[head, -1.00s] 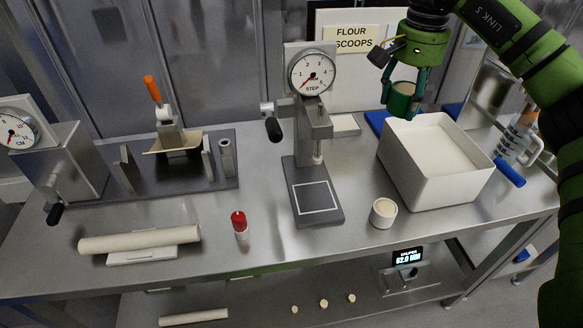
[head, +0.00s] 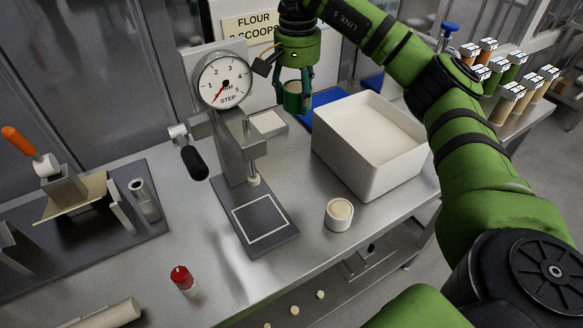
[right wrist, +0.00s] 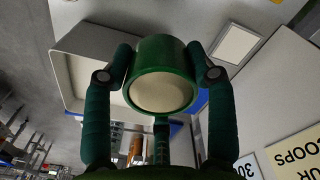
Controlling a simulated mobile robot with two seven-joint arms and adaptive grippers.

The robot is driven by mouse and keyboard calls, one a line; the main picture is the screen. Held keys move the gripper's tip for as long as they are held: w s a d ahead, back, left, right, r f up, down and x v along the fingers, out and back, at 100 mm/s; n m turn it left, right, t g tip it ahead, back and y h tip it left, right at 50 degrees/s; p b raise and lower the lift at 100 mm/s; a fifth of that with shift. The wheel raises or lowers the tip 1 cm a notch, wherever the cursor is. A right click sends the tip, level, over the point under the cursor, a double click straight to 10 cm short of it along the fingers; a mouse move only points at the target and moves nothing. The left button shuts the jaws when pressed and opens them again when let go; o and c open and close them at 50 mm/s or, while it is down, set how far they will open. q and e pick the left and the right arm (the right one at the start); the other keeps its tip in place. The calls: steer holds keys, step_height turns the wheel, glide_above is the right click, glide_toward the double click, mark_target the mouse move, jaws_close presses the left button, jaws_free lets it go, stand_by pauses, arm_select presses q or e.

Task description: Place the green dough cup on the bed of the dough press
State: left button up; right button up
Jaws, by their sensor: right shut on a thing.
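My right gripper (head: 297,97) is shut on the green dough cup (head: 292,104), holding it in the air behind the white bin, near the blue mat. In the right wrist view the cup (right wrist: 168,62) sits between the two fingers with pale dough showing at its open end. The dough press (head: 232,130) stands left of the gripper, with a dial on top and a lever at its left. Its dark bed (head: 282,234) carries a white square outline, and the outlined area is empty. My left gripper is not in view.
A white bin of flour (head: 337,158) stands right of the press. A white cup of dough (head: 339,214) stands in front of the bin. A red-capped bottle (head: 182,279) stands left of the bed. A dark board with an orange-handled tool (head: 18,141) lies at left.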

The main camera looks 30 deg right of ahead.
step_height(320, 180, down, 7)
steer(key=b, duration=0.1)
steer(key=p, duration=0.2)
glide_above(296, 173)
step_height(296, 173, down, 9)
steer(key=shift+r, duration=0.1)
steer(key=shift+f, duration=0.6)
step_height(296, 173, down, 3)
steer(key=shift+f+p, duration=0.1)
steer(key=shift+p, duration=0.2)
steer(key=shift+w+f, duration=0.1)
steer(key=shift+f, duration=0.15)
steer(key=o, duration=1.4)
steer(key=shift+c, duration=0.2)
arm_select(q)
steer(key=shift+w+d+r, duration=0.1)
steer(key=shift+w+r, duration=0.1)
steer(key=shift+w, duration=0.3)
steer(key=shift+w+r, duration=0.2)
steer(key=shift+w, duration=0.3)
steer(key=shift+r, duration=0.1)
